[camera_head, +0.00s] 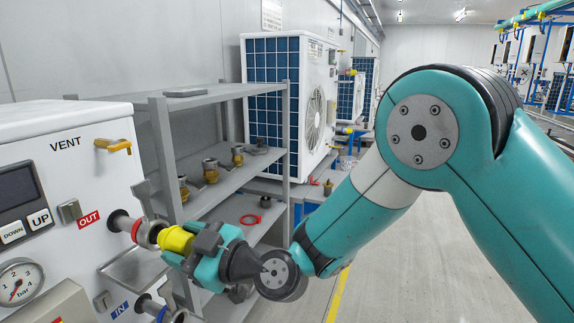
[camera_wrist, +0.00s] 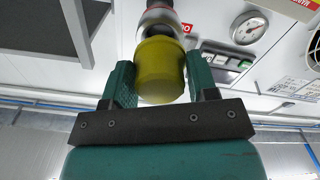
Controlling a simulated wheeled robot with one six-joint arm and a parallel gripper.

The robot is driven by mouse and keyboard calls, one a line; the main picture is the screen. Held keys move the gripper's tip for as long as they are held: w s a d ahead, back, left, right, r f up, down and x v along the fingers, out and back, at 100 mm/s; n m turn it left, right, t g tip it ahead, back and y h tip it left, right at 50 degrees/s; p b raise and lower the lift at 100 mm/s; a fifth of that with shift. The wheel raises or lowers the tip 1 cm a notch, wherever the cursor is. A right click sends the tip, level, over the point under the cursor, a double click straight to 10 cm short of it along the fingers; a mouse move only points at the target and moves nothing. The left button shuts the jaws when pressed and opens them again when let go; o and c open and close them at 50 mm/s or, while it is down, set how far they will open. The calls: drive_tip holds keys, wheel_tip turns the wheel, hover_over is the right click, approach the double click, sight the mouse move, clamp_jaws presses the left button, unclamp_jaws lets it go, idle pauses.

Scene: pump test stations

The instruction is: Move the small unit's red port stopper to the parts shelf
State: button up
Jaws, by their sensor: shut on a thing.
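A yellow stopper (camera_head: 174,240) is between the jaws of my gripper (camera_head: 184,246). The wrist view shows the stopper (camera_wrist: 160,72) with a green finger on each side. It is in line with the red-ringed OUT port (camera_head: 148,232) of the white unit (camera_head: 75,140). The port's metal end (camera_wrist: 160,20) shows just beyond the stopper, with a dark band between them. I cannot tell whether they touch. The grey parts shelf (camera_head: 215,92) stands behind and right of the unit, with several brass and steel fittings on its boards.
A blue-marked IN port (camera_head: 160,308) sticks out below my gripper. A red ring (camera_head: 250,219) lies on a lower shelf board. A large white unit (camera_head: 318,100) stands behind the shelf. Open floor (camera_head: 410,265) lies to the right.

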sight(171, 238)
drive_tip(key=shift+d+f, duration=0.1)
drive_tip(key=shift+s+d+f+b, duration=0.2)
drive_tip(key=shift+d+b, duration=0.3)
drive_tip(key=shift+b, duration=0.6)
drive_tip(key=b+v, duration=0.2)
drive_tip(key=shift+b, duration=0.4)
drive_tip(key=p+x, duration=0.2)
drive_tip(key=p, duration=0.1)
drive_tip(key=p+x, duration=0.2)
drive_tip(key=p, duration=0.1)
drive_tip(key=r+p+x, duration=0.1)
drive_tip(key=p+x, duration=0.1)
drive_tip(key=p, duration=0.2)
drive_tip(key=shift+a, duration=0.15)
drive_tip(key=b+v, duration=0.6)
drive_tip(key=f+b+v, duration=0.1)
drive_tip(key=b+v, duration=0.3)
drive_tip(key=shift+c, duration=0.5)
drive_tip(key=shift+s+d+r+b, duration=0.15)
drive_tip(key=shift+d+b, duration=0.2)
drive_tip(key=shift+d, duration=0.05)
drive_tip(key=shift+s+d+r+b, duration=0.15)
drive_tip(key=shift+d+b, duration=0.15)
drive_tip(key=shift+d, duration=0.05)
